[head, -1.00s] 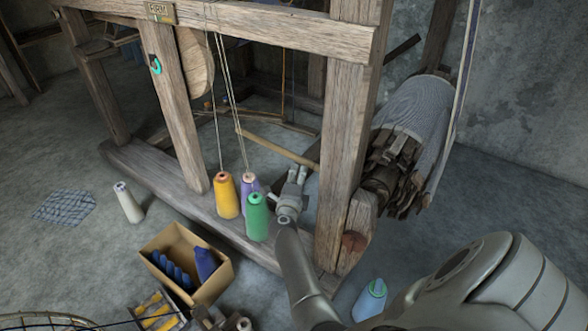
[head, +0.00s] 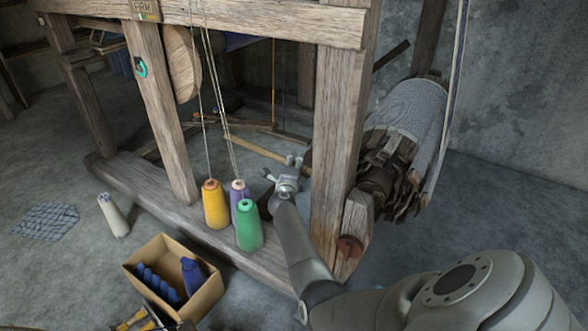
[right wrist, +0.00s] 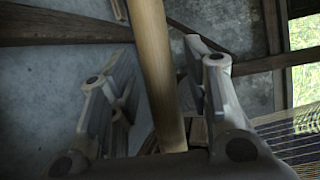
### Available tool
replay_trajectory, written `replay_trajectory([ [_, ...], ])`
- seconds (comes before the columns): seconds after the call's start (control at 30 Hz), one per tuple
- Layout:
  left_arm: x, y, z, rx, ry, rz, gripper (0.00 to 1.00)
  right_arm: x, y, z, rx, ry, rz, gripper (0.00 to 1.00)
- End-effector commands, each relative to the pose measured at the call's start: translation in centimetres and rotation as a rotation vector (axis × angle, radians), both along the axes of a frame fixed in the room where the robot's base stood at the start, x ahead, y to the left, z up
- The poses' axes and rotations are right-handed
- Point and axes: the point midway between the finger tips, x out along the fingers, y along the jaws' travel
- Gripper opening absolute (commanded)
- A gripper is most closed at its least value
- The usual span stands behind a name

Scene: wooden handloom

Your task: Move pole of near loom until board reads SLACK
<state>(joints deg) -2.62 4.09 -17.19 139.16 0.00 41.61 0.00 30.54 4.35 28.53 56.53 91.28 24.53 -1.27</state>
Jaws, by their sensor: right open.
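The pole (head: 252,149) is a pale wooden rod slanting down to the right inside the loom frame. My right gripper (head: 293,162) is open at the pole's right-hand end, just left of the thick front post. In the right wrist view the pole (right wrist: 154,65) runs lengthwise between the spread fingers, with gaps on both sides. Whether the pole lies fully within the jaws' depth I cannot tell. My left gripper is not in view.
Yellow (head: 215,205), purple (head: 238,190) and green (head: 249,226) thread cones stand close to my right forearm. The thick post (head: 337,140) is just right of the gripper. A cardboard box (head: 190,297) and a pale cone (head: 113,215) are on the floor.

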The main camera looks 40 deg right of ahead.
Motion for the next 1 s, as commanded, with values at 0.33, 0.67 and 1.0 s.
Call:
replay_trajectory([
  [0.33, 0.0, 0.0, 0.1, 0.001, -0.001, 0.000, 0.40, 0.1, -0.1, 0.0, -0.001, 0.001, 0.000, 0.38],
  [0.67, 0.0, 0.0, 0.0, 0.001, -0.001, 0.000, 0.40, 0.1, -0.1, 0.0, -0.001, 0.001, 0.000, 0.00],
  [1.0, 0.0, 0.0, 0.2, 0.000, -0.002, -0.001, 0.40, 0.1, -0.1, -1.3, -0.012, 0.049, 0.001, 0.00],
])
